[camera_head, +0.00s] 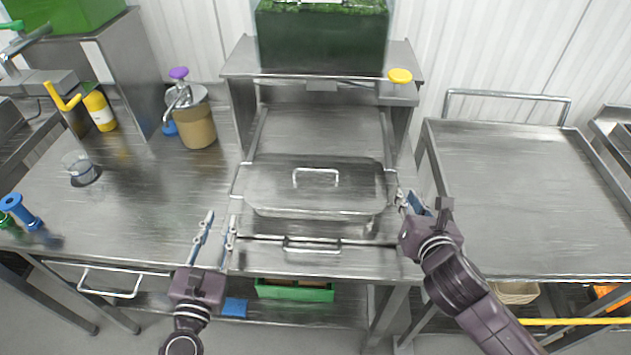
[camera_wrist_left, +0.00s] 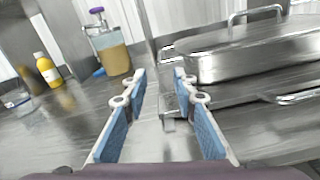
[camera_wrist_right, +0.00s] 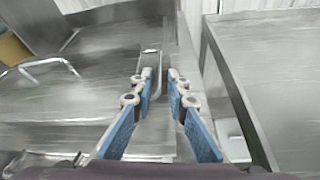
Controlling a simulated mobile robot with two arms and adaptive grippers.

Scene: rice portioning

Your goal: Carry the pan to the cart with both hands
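A lidded metal pan (camera_head: 270,189) sits on the steel counter, with a loop handle on its lid and a handle at each end. It also shows in the left wrist view (camera_wrist_left: 235,62). My left gripper (camera_head: 218,225) is open and empty, in front and left of the pan, apart from its left handle. My right gripper (camera_head: 405,199) is open close to the pan's right end. In the right wrist view, the right end handle (camera_wrist_right: 151,72) shows between or just beyond the fingertips; contact cannot be told. The cart (camera_head: 530,190) stands right of the counter with a bare top.
A dispenser with a purple knob (camera_head: 197,125), a yellow bottle (camera_head: 99,111) and a clear cup (camera_head: 80,168) stand on the left of the counter. A metal stand (camera_head: 242,62) with a dark green container rises behind the pan. The cart has a raised rail (camera_head: 508,94) at its back.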

